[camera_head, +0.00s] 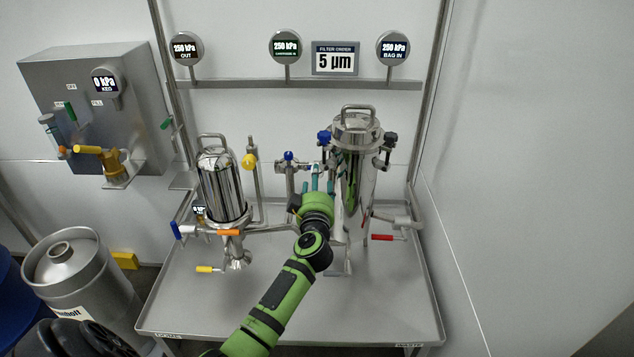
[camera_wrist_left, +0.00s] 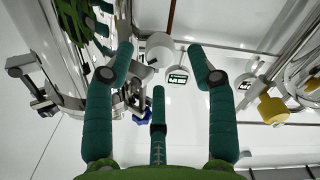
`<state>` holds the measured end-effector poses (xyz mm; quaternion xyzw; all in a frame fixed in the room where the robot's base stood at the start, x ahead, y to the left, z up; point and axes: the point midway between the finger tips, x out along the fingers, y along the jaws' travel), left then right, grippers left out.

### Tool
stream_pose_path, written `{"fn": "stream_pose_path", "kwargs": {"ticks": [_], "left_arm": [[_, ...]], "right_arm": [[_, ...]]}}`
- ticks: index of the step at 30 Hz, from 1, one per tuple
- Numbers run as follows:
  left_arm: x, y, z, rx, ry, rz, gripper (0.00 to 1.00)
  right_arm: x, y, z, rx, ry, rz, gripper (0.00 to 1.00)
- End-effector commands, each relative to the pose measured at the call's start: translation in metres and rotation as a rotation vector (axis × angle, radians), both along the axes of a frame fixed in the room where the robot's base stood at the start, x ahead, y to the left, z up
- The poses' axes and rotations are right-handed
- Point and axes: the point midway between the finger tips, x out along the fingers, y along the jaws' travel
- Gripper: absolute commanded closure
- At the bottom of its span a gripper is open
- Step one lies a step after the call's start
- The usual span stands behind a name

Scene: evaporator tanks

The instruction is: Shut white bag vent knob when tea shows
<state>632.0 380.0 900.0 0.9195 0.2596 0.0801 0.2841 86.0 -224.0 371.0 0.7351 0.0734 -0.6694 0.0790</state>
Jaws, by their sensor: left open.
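My left gripper (camera_head: 320,178), with teal fingers, is raised in front of the bag filter housing (camera_head: 356,160), just left of its shiny body. In the left wrist view the fingers (camera_wrist_left: 160,66) are spread and empty. A white round knob (camera_wrist_left: 160,46) shows between and beyond the two outer fingertips; I cannot tell whether they touch it. In the head view a small white part (camera_head: 313,167) beside the fingers may be the same knob, mostly hidden. No tea is visible. My right gripper is not in view.
A cartridge housing (camera_head: 222,185) and yellow knob (camera_head: 249,161) stand left. A red handle (camera_head: 382,237) is lower right. The tray (camera_head: 290,310) is clear in front.

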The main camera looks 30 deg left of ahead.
Motion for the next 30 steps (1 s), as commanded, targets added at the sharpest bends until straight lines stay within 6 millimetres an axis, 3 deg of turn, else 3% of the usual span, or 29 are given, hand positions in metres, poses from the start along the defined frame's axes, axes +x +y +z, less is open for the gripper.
{"fn": "stream_pose_path", "kwargs": {"ticks": [4,13,14,15,18,30], "left_arm": [[0.0115,0.0077,-0.0008,0.000,0.000,0.001,0.44],[0.0139,0.0089,-0.0004,0.000,0.001,-0.001,0.44],[0.0138,0.0089,-0.0004,0.000,0.001,-0.001,0.52],[0.0138,0.0088,-0.0005,0.000,0.001,-0.001,0.68],[0.0137,0.0088,-0.0005,0.000,0.001,-0.001,1.00],[0.0137,0.0085,0.0005,-0.034,-0.019,0.000,1.00]], "right_arm": [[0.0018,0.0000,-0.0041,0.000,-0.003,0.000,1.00],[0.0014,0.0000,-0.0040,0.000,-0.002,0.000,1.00],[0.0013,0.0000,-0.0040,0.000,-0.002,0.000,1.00],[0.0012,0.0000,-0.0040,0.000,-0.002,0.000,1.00],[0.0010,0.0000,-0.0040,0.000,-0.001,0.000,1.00],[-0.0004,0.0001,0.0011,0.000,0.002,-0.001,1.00]]}}
